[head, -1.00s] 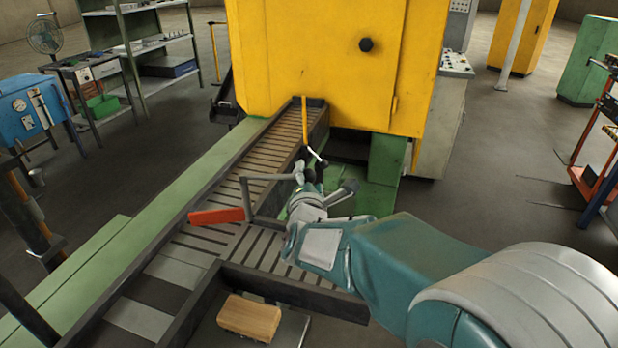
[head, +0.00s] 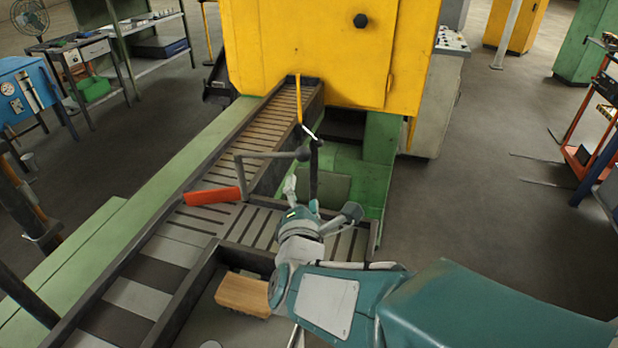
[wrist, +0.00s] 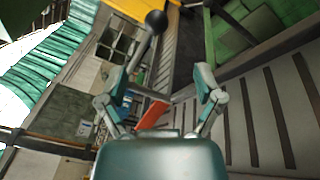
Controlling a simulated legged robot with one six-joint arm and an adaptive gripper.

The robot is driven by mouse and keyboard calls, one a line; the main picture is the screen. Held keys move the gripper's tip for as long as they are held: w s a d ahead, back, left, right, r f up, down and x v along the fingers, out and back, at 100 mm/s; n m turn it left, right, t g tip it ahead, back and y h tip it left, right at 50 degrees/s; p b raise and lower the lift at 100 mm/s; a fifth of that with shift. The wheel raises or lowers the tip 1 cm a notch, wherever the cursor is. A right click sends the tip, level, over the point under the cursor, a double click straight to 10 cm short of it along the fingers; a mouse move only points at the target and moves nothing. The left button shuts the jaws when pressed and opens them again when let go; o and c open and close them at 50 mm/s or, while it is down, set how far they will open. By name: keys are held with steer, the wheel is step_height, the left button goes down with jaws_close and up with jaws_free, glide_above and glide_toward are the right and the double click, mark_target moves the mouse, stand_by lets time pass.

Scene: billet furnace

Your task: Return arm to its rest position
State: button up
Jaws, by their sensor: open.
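My gripper (head: 320,200) is in the middle of the head view, above the near end of the green base beside the conveyor. Its two fingers are spread and nothing is held between them. In the wrist view the open fingers of my gripper (wrist: 160,75) stand left and right. The orange-red grip (wrist: 152,115) also shows between the fingers in the wrist view. They look apart, though depth is hard to judge.
The slatted conveyor (head: 225,165) runs up to the yellow furnace (head: 310,45). A wooden block (head: 242,294) lies close to my wrist at the bottom. Work tables (head: 88,50) stand left. Open floor (head: 480,200) lies right, with an orange-framed rack (head: 590,150) at the edge.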

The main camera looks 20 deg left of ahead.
stand_by(0.4)
steer(key=d+r+m+g, duration=0.1)
steer(key=d+m+g, duration=0.4)
steer(key=d+m, duration=0.95)
steer(key=s+d+f+m+g+h, duration=0.1)
steer(key=s+d+m+g+h, duration=0.2)
steer(key=s+d+m, duration=0.4)
steer(key=s+d+f+m+g+h, duration=0.2)
steer(key=s+d+m, duration=0.5)
steer(key=d, duration=0.6)
steer(key=shift+s+g+h, duration=0.25)
steer(key=shift+g+h, duration=0.35)
steer(key=shift+h, duration=0.1)
steer(key=shift+m, duration=0.25)
steer(key=c, duration=0.4)
steer(key=shift+a, duration=0.1)
